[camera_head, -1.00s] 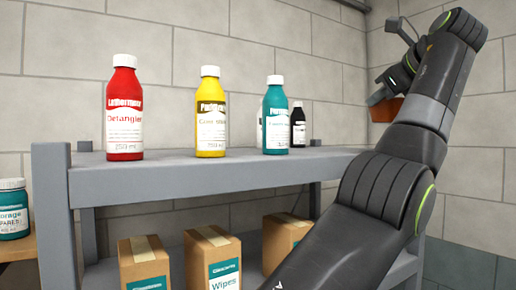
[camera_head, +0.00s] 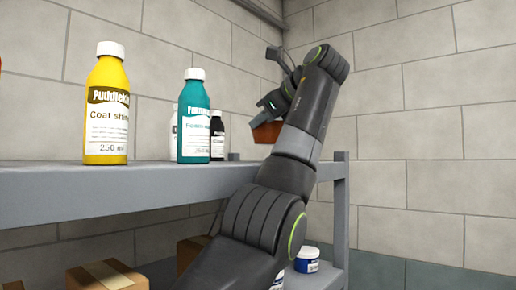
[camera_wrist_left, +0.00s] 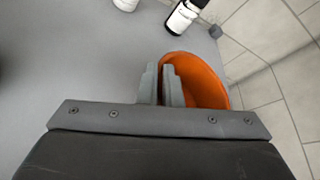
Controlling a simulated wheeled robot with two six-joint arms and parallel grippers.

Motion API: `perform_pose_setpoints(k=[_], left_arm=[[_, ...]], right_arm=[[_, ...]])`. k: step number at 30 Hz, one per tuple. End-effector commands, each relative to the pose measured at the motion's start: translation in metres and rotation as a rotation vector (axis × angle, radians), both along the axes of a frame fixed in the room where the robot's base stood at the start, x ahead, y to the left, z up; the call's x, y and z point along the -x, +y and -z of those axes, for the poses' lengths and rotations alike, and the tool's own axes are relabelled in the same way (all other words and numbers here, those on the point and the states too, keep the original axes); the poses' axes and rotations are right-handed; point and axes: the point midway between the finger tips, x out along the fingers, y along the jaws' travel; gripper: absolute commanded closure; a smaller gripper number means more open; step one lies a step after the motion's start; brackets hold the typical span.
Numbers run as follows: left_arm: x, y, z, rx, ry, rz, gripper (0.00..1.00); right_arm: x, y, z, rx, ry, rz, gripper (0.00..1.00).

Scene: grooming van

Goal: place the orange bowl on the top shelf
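The orange bowl (camera_head: 266,132) hangs from my left gripper (camera_head: 268,104) over the right part of the top shelf (camera_head: 110,190) in the head view. In the left wrist view the two grey fingers of my left gripper (camera_wrist_left: 160,88) are closed over the near rim of the bowl (camera_wrist_left: 200,78), one inside and one outside. The grey shelf top (camera_wrist_left: 80,70) shows to the left of it. Whether the bowl's base touches the shelf is hidden. My right gripper is not in view.
On the top shelf stand a yellow bottle (camera_head: 107,105), a teal bottle (camera_head: 194,118), a white bottle behind it and a black bottle (camera_head: 217,135) near the bowl. Cardboard boxes (camera_head: 105,275) and a blue-labelled jar (camera_head: 307,259) are below. A block wall stands behind.

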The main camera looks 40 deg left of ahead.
Motion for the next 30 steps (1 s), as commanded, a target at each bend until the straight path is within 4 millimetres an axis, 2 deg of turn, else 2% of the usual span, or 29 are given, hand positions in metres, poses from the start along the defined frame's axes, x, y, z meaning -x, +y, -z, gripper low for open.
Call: perform_pose_setpoints(k=[8, 16, 29, 30], left_arm=[[0.0, 0.0, 0.017, -0.001, -0.002, 0.001, 1.0], [0.0, 0.0, 0.041, -0.001, -0.001, 0.0, 1.0], [0.0, -0.001, 0.047, -0.001, -0.001, 0.0, 1.0], [0.0, -0.001, 0.046, 0.0, 0.0, 0.001, 0.9]], right_arm=[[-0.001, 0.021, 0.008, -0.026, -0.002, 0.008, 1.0], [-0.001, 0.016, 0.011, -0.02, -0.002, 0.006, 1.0], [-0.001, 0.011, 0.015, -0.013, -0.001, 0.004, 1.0], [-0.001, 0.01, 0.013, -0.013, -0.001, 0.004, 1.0]])
